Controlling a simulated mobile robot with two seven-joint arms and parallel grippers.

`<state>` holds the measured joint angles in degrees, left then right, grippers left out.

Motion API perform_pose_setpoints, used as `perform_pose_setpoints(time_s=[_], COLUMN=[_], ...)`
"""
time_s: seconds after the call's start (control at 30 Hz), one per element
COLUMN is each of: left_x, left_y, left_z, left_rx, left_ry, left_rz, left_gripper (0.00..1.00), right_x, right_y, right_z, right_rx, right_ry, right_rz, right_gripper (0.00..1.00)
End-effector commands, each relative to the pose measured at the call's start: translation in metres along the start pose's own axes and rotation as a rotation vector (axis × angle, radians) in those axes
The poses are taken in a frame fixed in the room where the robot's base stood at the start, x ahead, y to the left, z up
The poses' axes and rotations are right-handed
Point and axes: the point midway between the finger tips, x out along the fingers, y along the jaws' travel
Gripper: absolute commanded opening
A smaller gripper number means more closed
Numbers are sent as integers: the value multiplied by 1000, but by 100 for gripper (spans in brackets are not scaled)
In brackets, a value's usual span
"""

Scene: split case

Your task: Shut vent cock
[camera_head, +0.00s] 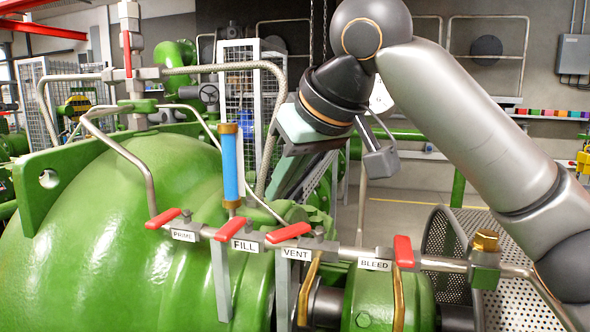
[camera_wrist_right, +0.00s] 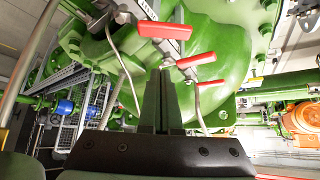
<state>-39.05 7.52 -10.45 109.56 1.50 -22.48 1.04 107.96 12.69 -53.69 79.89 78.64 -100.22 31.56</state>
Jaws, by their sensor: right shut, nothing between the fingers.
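The vent cock has a red lever (camera_head: 288,232) above a white VENT label (camera_head: 296,253). The lever lies roughly along the horizontal pipe, pointing left. My right gripper (camera_head: 306,138) hangs above and behind the cock row in the head view, clear of the levers; its fingertips are hard to make out there. In the right wrist view its fingers (camera_wrist_right: 167,72) are together and empty. Red levers show beyond them, the middle one (camera_wrist_right: 196,60) close to the tips in the picture; I cannot tell whether they touch. My left gripper is not in view.
On the same pipe are the PRIME lever (camera_head: 163,218), the FILL lever (camera_head: 235,228) and the BLEED lever (camera_head: 403,252), which is turned across the pipe. A blue cylinder (camera_head: 230,160) stands above FILL. The green casing (camera_head: 110,235) fills the left.

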Motion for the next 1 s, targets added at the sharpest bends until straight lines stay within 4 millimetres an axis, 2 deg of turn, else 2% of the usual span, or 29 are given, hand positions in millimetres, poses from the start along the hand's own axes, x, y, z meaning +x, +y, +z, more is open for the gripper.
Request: perform_pose_setpoints(time_s=[0.1, 0.23, 0.3, 0.53, 1.0], left_x=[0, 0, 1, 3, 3], left_y=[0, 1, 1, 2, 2], left_z=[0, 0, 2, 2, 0], left_rx=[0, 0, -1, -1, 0], left_ry=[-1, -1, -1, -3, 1], left_rz=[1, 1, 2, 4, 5], left_gripper=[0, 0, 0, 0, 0], right_x=[28, 53, 42, 28, 24], right_y=[0, 0, 0, 0, 0], right_z=[1, 1, 10, 27, 31], right_rx=[0, 0, -2, -1, 1], right_ry=[-3, -1, 5, 2, 2], right_rz=[0, 0, 1, 0, -1], right_gripper=[0, 0, 0, 0, 0])
